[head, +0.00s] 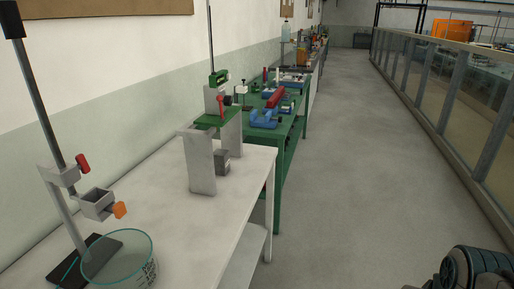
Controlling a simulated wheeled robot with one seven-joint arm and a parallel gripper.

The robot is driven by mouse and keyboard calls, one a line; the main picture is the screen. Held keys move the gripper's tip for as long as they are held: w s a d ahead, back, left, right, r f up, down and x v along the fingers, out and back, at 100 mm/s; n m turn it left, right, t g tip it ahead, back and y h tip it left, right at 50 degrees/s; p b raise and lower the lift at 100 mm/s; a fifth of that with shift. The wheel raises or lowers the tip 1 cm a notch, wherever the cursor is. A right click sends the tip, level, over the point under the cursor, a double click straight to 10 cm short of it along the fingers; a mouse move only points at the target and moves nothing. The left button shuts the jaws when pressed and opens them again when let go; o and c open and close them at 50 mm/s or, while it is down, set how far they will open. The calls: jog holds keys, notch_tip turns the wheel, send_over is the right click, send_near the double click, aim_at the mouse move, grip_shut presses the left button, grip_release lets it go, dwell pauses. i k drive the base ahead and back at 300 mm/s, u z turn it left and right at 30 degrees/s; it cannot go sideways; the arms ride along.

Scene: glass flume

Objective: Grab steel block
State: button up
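A small dark grey block (222,161), which looks like the steel block, sits on the white table (165,225) near its far right corner. It stands just right of the front leg of a light grey upright piece (201,165). Its front and top show. Part of my arm shows at the bottom right corner, over the floor and well apart from the table. My gripper's fingers are not in view.
A glass beaker (118,262) and a clamp stand (62,185) are at the table's near left. Behind is a green bench (285,127) with a blue vise (264,119) and tools. The aisle floor (345,170) is clear; the glass flume (455,110) runs along the right.

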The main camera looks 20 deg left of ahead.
aim_at(221, 156)
jog(key=i, duration=2.95)
jog(key=u, duration=4.25)
